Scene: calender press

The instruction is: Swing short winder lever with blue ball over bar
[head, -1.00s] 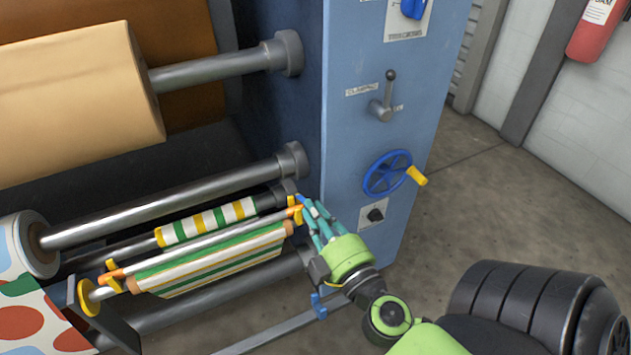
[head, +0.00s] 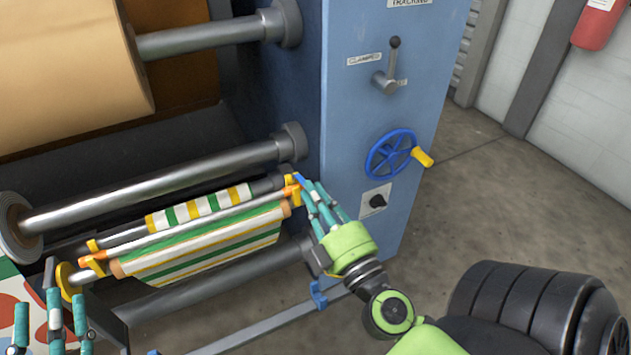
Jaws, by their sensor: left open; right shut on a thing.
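My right gripper (head: 309,189) is shut at the right end of the front winder bar (head: 190,227), against the blue press side. A small blue part (head: 299,181) shows at its fingertips and appears to belong to the short winder lever; the fingers hide most of it and I cannot make out a ball shape. A yellow-orange holder (head: 291,192) sits just left of the fingertips, at the bar's end. My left gripper (head: 52,290) is open and empty at the lower left, its fingers pointing up, in front of the bar's left end.
A striped roll (head: 205,250) hangs under the bar, with a smaller striped roll (head: 200,207) behind. The blue press panel (head: 350,100) carries a clamp lever (head: 391,65), a blue handwheel (head: 390,155) and a black knob (head: 377,201). Floor at right is open.

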